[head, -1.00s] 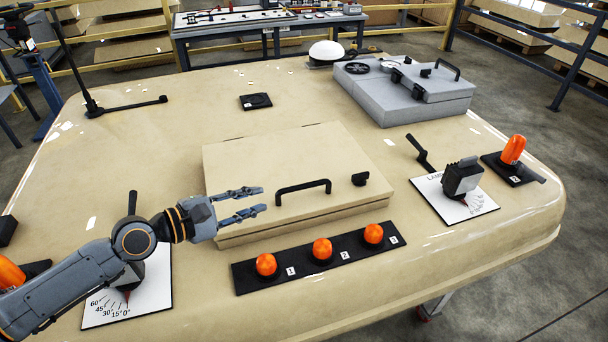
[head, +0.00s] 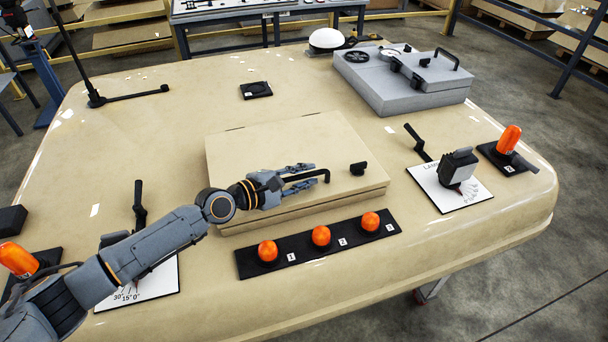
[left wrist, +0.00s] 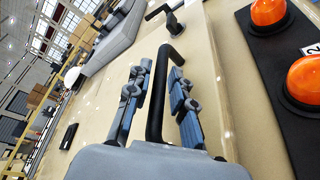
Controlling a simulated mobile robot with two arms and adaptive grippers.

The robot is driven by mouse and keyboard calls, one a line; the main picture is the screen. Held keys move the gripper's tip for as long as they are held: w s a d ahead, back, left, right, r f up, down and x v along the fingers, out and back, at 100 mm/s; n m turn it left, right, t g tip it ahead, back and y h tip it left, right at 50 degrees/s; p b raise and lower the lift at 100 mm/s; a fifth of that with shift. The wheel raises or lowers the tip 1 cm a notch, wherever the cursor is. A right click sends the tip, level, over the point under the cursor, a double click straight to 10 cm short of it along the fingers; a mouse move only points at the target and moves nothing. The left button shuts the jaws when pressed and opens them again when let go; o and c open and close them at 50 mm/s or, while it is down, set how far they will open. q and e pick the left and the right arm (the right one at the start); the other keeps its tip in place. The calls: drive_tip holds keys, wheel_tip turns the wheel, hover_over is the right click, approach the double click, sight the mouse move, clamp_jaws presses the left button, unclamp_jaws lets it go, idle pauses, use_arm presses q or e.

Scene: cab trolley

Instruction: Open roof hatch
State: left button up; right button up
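The roof hatch (head: 280,150) is a beige square lid lying shut and flat on the cab roof. Its black bar handle (head: 325,176) stands near the front edge, partly hidden by my fingers in the head view. In the left wrist view the handle (left wrist: 155,100) lies between the two open fingers, with gaps visible on both sides. My right gripper is not in view.
A black strip (head: 295,257) with several orange lamps runs in front of the hatch. A grey box (head: 400,90) stands at the back right. A lever on a white dial plate (head: 438,188) is to the right. The roof behind the hatch is mostly clear.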

use_arm(q)
drive_tip(key=shift+c, duration=0.2)
clamp_jaws()
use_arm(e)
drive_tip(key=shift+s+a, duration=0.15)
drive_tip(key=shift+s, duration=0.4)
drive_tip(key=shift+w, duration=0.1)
